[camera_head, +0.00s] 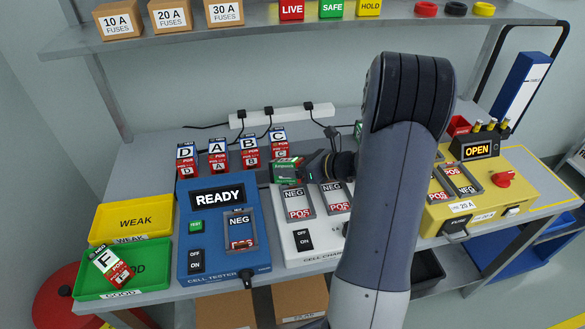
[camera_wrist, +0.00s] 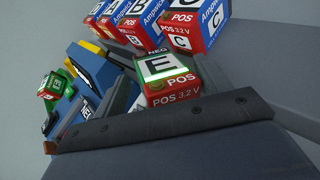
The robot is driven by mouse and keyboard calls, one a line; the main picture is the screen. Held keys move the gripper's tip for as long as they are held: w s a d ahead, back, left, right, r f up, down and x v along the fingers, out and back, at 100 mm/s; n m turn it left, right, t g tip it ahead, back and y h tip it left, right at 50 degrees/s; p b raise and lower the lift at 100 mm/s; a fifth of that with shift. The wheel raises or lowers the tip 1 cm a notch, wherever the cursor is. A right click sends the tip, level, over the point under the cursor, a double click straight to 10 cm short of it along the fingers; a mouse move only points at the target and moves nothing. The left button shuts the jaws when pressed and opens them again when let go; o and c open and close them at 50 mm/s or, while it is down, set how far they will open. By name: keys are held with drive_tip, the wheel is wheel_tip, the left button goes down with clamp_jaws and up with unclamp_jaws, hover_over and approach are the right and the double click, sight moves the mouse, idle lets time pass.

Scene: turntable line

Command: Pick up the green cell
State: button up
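The green cell (camera_head: 287,172) has a red end and sits at the tip of my gripper (camera_head: 312,165), over the back left part of the white charger (camera_head: 275,215). It lies tilted in the head view. In the wrist view the cell (camera_wrist: 165,70) shows the letter E and a red POS end. My gripper appears shut on this cell. Another green cell, marked F (camera_head: 110,267), lies in the green GOOD tray (camera_head: 150,255).
Blue cells D (camera_head: 187,158), A (camera_head: 218,154), B (camera_head: 250,150) and C (camera_head: 279,144) stand close behind the held cell. The blue tester (camera_head: 200,265) reads READY. A yellow WEAK tray (camera_head: 100,222) is at left. A yellow unit (camera_head: 520,175) reads OPEN at right.

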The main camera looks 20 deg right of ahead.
drive_tip(key=shift+w+a, duration=0.1)
clamp_jaws()
idle(0.8)
